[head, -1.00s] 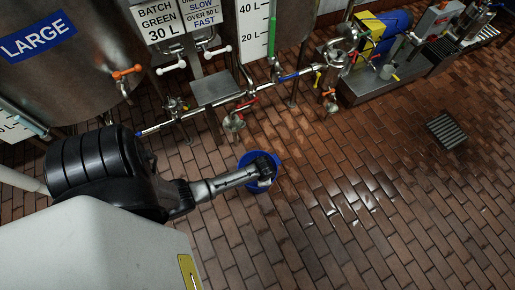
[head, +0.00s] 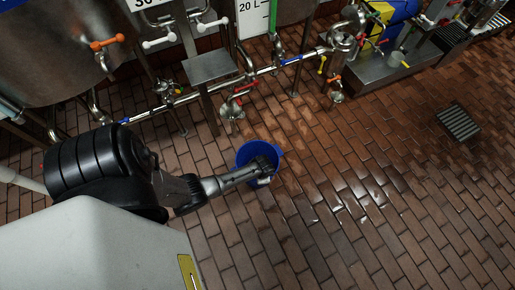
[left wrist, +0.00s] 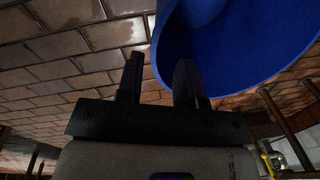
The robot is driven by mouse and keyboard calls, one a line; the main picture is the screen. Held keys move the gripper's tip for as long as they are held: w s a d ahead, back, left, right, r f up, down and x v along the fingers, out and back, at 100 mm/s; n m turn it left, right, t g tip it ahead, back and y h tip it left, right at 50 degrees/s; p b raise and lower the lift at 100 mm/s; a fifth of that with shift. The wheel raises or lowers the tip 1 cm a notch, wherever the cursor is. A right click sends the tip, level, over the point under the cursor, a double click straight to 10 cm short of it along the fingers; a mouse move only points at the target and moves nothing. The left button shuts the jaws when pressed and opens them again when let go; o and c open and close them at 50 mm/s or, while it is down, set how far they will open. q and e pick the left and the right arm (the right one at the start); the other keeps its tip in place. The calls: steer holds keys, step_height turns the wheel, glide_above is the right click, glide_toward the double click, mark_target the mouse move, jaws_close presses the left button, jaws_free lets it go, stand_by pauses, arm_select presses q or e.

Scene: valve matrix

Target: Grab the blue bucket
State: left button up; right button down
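The blue bucket (head: 246,154) stands on the brick floor in the head view, below the pipes. My left arm reaches in from the left, and its gripper (head: 264,176) covers part of the bucket's near right side. In the left wrist view the bucket (left wrist: 230,50) fills the upper right, its open mouth and rim showing. My left gripper (left wrist: 157,75) is open there: one finger is outside the rim, the other overlaps the rim's lower left edge. Whether a finger touches the bucket cannot be told. My right gripper is not in view.
Steel tanks (head: 60,50) and a pipe run with valves (head: 230,90) stand behind the bucket. A metal plinth (head: 400,75) with equipment is at the upper right. A floor drain (head: 458,123) lies at the right. The brick floor in front and right is clear.

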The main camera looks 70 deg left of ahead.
arm_select(q)
steer(key=shift+s+a+f+b, duration=0.1)
steer(key=shift+a+f+b, duration=0.05)
steer(key=shift+f+b, duration=0.8)
steer(key=shift+a+f+b, duration=0.2)
steer(key=shift+f+b, duration=0.6)
steer(key=shift+f, duration=0.15)
steer(key=shift+s+a+f+b, duration=0.1)
steer(key=shift+a+f+b, duration=0.05)
steer(key=shift+f+b, duration=0.8)
steer(key=shift+w+r, duration=0.1)
steer(key=shift+c, duration=0.2)
jaws_close()
